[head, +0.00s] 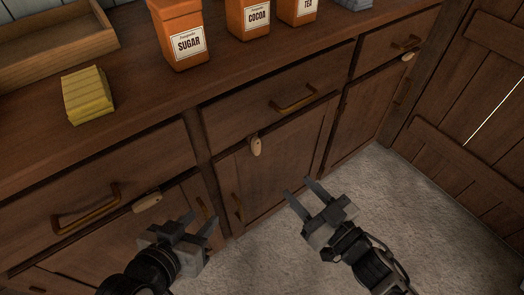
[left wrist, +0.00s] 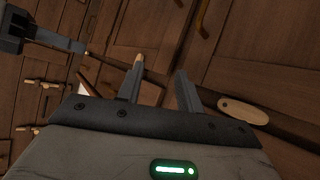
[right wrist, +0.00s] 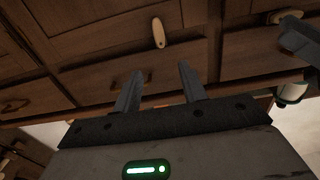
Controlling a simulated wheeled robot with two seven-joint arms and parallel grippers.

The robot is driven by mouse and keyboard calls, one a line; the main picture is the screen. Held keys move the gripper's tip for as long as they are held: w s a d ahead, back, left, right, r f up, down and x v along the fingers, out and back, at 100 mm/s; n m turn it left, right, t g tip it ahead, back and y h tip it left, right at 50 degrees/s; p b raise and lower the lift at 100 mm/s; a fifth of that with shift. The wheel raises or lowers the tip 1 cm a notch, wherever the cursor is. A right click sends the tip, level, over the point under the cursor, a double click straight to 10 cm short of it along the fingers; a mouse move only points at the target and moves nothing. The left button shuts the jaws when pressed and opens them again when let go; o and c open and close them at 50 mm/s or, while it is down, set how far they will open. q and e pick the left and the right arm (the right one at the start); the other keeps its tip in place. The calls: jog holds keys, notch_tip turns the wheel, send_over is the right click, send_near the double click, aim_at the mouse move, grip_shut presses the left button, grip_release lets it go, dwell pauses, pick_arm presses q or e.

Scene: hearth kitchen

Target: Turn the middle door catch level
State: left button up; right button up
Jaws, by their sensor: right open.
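The middle door catch (head: 255,145) is a pale wooden tab at the top of the middle cupboard door (head: 270,170). It hangs close to upright, not level. It also shows in the right wrist view (right wrist: 158,33), beyond the fingertips. My right gripper (head: 298,188) is open and empty, in front of the middle door, below and right of the catch, apart from it. My left gripper (head: 203,217) is open and empty, in front of the left door, below and left of the middle catch. Nothing hides the middle catch in the head view.
The left catch (head: 147,202) and right catch (head: 408,57) lie roughly level. Drawer handles (head: 293,98) stick out above the doors. The counter holds a yellow block (head: 87,95), orange canisters (head: 178,35) and a wooden tray (head: 50,50). Grey floor (head: 400,210) is clear at right.

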aim_at(258, 145)
jog(key=b+x, duration=0.1)
jog(key=x, duration=1.3)
jog(key=shift+w+a+b, duration=0.25)
jog(key=shift+w+b, duration=0.1)
jog(key=shift+b, duration=0.05)
pick_arm(q)
jog(key=f, duration=0.3)
jog(key=shift+w+d+f+g, duration=0.2)
jog(key=shift+w+d+g, duration=0.1)
jog(key=shift+g, duration=0.1)
pick_arm(e)
jog(key=shift+c, duration=0.3)
pick_arm(q)
jog(key=shift+r, duration=0.1)
pick_arm(e)
grip_shut()
